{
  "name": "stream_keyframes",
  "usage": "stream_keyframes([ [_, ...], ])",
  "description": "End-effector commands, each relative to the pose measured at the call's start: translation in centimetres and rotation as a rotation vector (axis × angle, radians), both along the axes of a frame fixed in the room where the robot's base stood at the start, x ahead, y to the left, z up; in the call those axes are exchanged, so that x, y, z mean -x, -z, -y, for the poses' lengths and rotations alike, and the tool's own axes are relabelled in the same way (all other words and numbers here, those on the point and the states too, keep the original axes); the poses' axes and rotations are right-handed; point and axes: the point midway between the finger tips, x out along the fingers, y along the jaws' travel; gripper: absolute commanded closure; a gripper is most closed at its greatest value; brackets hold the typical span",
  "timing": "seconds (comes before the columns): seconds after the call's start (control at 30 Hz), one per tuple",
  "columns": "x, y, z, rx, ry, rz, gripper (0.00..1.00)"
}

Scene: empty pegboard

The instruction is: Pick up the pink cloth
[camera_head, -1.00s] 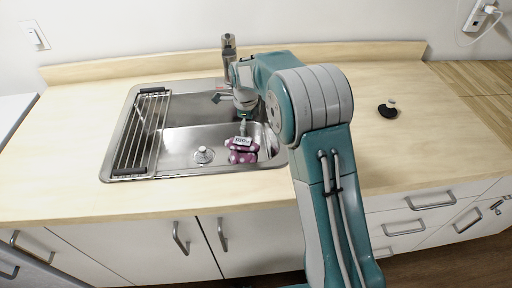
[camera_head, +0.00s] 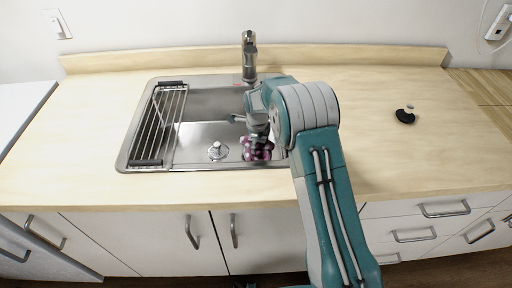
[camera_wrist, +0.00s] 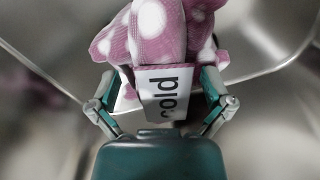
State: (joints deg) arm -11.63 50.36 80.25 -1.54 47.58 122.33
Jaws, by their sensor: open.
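The pink cloth (camera_head: 257,152) with white dots is in the right part of the sink, right of the drain. In the wrist view the bunched cloth (camera_wrist: 157,35) fills the top middle, with a white label (camera_wrist: 163,92) reading "cold" facing me. My gripper (camera_wrist: 160,98) is open, with one teal finger on each side of the label and the lower part of the cloth. In the head view my gripper (camera_head: 257,136) is right over the cloth and hides its top. I cannot tell whether the fingers touch it.
The steel sink (camera_head: 200,136) has a drying rack (camera_head: 165,125) on its left and a drain plug (camera_head: 218,150) in the basin. The faucet (camera_head: 249,55) stands behind my arm. A small black-and-white object (camera_head: 405,115) lies on the clear right counter.

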Motion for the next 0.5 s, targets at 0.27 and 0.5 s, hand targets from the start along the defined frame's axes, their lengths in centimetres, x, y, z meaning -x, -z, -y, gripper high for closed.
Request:
stream_keyframes([
  [0.27,-0.02,-0.08,0.25,-0.003,0.001,0.001,0.49],
  [0.5,-0.03,0.02,0.06,0.000,0.001,0.000,0.90],
])
